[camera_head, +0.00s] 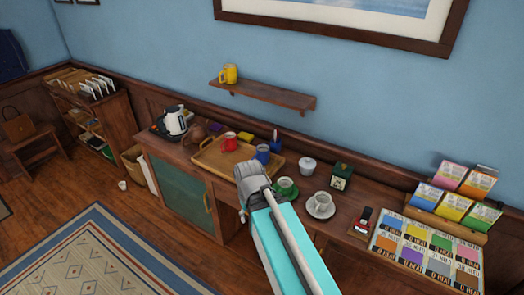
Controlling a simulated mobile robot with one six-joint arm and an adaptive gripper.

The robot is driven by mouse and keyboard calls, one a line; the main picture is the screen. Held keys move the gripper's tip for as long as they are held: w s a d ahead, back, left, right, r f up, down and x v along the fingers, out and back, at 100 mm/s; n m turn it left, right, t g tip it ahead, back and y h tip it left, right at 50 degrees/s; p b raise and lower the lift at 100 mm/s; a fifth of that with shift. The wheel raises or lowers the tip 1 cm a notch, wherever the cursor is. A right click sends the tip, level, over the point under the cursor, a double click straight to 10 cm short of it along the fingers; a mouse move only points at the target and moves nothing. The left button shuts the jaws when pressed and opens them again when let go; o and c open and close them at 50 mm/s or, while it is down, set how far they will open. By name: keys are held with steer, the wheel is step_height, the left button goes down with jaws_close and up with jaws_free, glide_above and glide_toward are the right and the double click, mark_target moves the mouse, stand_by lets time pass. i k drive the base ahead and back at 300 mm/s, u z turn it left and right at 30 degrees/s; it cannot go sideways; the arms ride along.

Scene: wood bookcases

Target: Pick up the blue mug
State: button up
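The blue mug (263,154) stands on a wooden tray on the sideboard, near the tray's right end. A red mug (229,142) stands to its left on the same tray. My gripper (247,168) is at the end of my arm, in front of and just below the blue mug in the picture. I cannot see whether they touch; a gap seems to show between them. The fingers are too small and turned away to tell whether they are open or shut.
The tray (208,158) lies on the sideboard (158,146). A kettle (175,121) is at left. A green cup (286,187), a white cup (322,203), a white lidded pot (307,165) and a dark green tin (341,176) stand at right. A shelf (275,96) with a yellow mug (229,73) hangs above.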

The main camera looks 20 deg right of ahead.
mark_target(263, 150)
steer(key=k, duration=0.5)
steer(key=u, duration=1.05)
steer(key=i, duration=1.85)
steer(key=z, duration=0.05)
